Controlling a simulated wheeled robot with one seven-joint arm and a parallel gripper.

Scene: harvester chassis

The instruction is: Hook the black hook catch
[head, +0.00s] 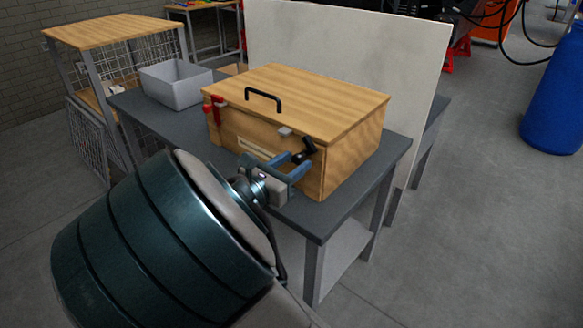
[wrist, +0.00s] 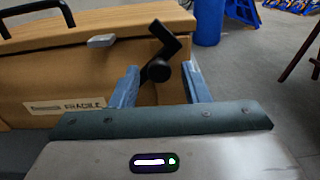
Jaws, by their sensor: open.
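A wooden box (head: 340,106) with a closed lid stands on a grey table. The black hook catch (head: 305,150) is on the right part of its front face, and it also shows in the wrist view (wrist: 167,48), tilted, with a round knob at its lower end. A small light-grey keeper (head: 285,131) sits at the lid's front edge, left of the catch; in the wrist view the keeper (wrist: 101,41) is apart from the hook. My gripper (head: 301,168) is open, its blue fingers (wrist: 160,88) on either side of the catch's lower part. Contact cannot be told.
A red latch (head: 214,109) is on the box's left front, and a black handle (head: 263,98) is on the lid. A grey bin (head: 176,84) stands left on the table (head: 397,158). A pale panel (head: 350,45) rises behind the box. A blue barrel (head: 556,95) stands far right.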

